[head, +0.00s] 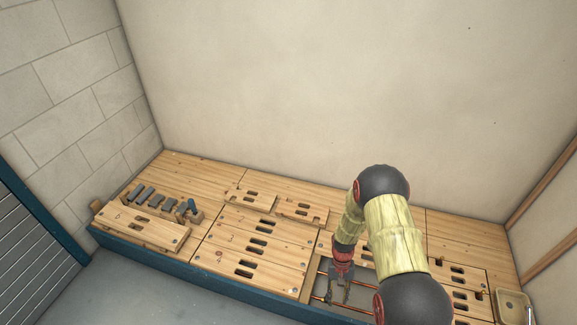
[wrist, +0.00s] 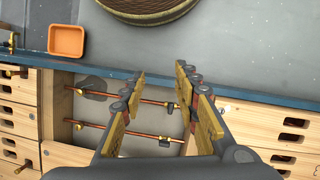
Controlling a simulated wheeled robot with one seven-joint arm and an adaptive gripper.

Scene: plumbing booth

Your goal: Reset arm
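My arm reaches down in the head view to the wooden bench. My gripper (head: 337,294) hangs over an open bay with copper pipes (head: 318,299) in it. In the wrist view my gripper (wrist: 160,76) has its two yellow-padded fingers spread apart, with nothing between the tips. Two copper pipes (wrist: 150,136) run across the bay beneath and behind the fingers. I cannot tell how far the fingers are above the pipes. My arm hides part of the bench on the right in the head view.
Slotted wooden panels (head: 248,253) cover much of the bench. A tool rack (head: 165,203) stands at its left end, and a beige basin (head: 512,306) at the right. The wrist view shows an orange tray (wrist: 66,40) and a round brown object (wrist: 150,8) on grey floor.

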